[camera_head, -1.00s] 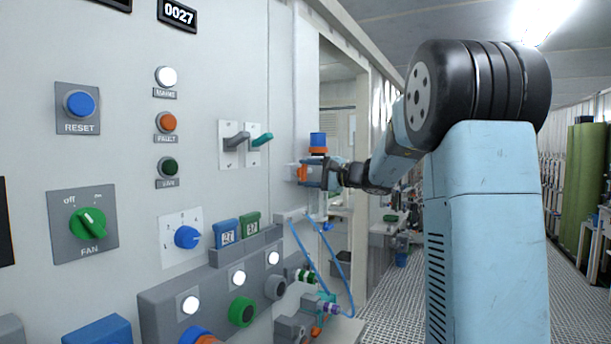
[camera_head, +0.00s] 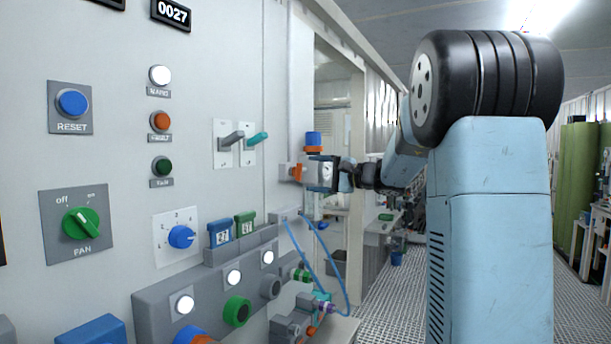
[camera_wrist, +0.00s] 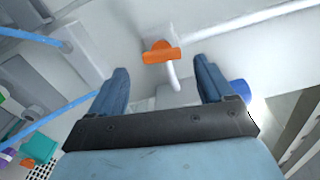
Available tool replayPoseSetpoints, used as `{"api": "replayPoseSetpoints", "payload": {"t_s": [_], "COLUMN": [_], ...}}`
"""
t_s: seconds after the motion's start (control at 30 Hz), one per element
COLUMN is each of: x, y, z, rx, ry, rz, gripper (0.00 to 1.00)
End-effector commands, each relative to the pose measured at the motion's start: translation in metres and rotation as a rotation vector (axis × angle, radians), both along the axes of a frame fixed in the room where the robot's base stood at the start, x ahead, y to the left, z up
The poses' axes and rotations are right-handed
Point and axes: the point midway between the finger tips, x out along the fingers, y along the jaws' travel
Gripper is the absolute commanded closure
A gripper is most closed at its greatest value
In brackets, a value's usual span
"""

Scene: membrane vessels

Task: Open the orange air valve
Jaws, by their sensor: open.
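The orange air valve (camera_head: 297,172) is a small orange handle on a pale mount on the wall, at the far right end of the panel. In the wrist view its orange handle (camera_wrist: 162,55) lies crosswise, with a pale pipe below it. My gripper (camera_head: 319,173) is open and empty, just right of the valve and facing it. In the wrist view the two blue fingers of my gripper (camera_wrist: 161,70) stand wide apart, with the handle beyond and between their tips. I see no contact with the handle.
A blue-capped fitting with an orange ring (camera_head: 313,141) sits just above my gripper. Blue hoses (camera_head: 328,256) hang below, by a grey block of knobs and lights (camera_head: 205,290). Two levers (camera_head: 231,140) stick out to the left. The aisle floor (camera_head: 385,310) at right is open.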

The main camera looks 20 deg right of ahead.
Motion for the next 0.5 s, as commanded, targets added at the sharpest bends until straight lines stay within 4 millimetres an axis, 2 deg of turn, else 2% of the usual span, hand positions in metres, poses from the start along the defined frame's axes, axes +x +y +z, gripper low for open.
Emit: {"api": "replayPoseSetpoints", "payload": {"t_s": [0.23,0.5], "x": [-0.035,-0.06], "y": [-0.036,-0.06], "z": [0.0,-0.001], "rx": [0.0,0.0], "ry": [0.0,0.002], "rz": [-0.002,-0.001], "gripper": [0.19,0.19]}}
